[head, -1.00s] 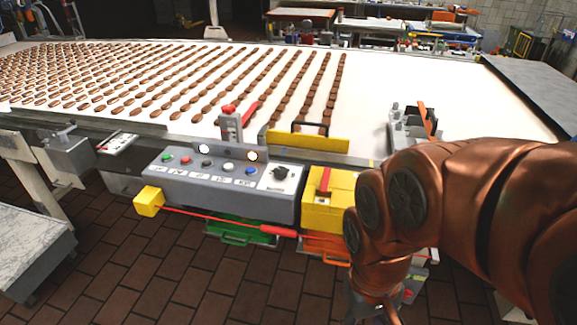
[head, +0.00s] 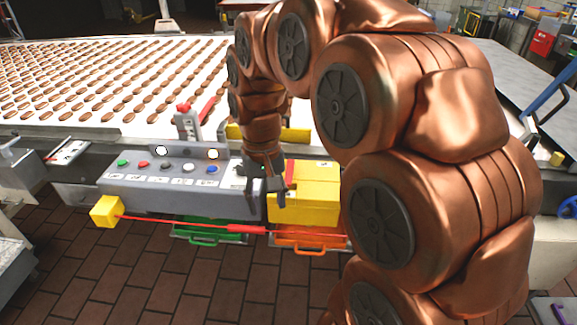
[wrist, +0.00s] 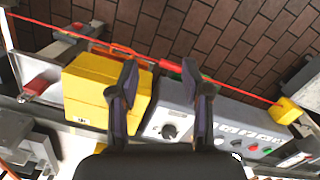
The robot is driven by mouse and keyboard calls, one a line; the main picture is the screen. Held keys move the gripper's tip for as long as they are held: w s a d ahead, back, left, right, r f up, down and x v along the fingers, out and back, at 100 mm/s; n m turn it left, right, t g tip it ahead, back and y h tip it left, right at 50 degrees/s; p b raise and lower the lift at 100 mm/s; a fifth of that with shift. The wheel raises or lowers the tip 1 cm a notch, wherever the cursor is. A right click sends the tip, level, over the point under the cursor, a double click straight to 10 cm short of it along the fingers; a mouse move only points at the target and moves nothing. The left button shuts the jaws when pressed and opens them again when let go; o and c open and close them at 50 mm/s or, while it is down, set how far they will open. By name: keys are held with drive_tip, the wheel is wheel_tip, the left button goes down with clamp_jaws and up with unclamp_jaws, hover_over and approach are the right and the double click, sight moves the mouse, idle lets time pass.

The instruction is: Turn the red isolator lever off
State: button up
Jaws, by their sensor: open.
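My gripper (head: 267,196) is open and points down, just left of the lever, over the seam between panel and box. In the wrist view my open gripper (wrist: 160,80) has one finger over the yellow box (wrist: 88,88) and the other over the grey panel. The space between the fingers is empty. In that view the finger hides part of the box, and I cannot clearly make out the lever.
The grey panel (head: 150,190) carries coloured buttons and a black knob (wrist: 169,131). A red pull cord (head: 180,222) runs along the front from a small yellow box (head: 106,211). Green (head: 215,231) and orange (head: 300,239) crates sit below. The conveyor (head: 60,122) with rows of biscuits lies behind.

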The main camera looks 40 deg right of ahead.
drive_tip(key=w+d+m, duration=0.2)
drive_tip(key=w+d, duration=0.4)
drive_tip(key=w, duration=0.1)
drive_tip(key=m, duration=0.3)
hover_over(290, 172)
drive_tip(key=shift+a+t, duration=0.1)
drive_tip(key=shift+t, duration=0.3)
drive_tip(key=shift+w+f, duration=0.1)
drive_tip(key=shift+f, duration=0.3)
drive_tip(key=shift+f+p, duration=1.05)
drive_tip(key=shift+f, duration=2.5)
drive_tip(key=shift+c, duration=0.3)
clamp_jaws()
